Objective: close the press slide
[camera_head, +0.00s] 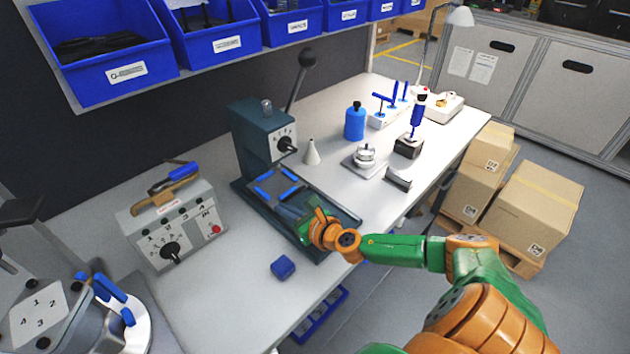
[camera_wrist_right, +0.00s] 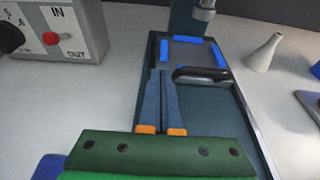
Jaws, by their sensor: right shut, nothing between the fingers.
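The dark teal press (camera_head: 258,135) stands mid-bench with its lever raised to the upper right. Its slide (camera_head: 279,187), a dark plate with blue edge pieces, lies on the press bed in front of the column; it also shows in the right wrist view (camera_wrist_right: 190,52). A black bar handle (camera_wrist_right: 200,75) is on the slide's near side. My right gripper (camera_head: 303,210) is over the bed, shut and empty. In the wrist view its fingertips (camera_wrist_right: 161,72) are just left of the handle; I cannot tell whether they touch it. My left gripper is not in view.
A grey control box (camera_head: 175,225) stands left of the press, and a blue block (camera_head: 283,267) lies near the front edge. A pale cone (camera_head: 311,152) and blue bottle (camera_head: 355,121) stand to the right. Blue bins (camera_head: 105,45) hang above the back of the bench.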

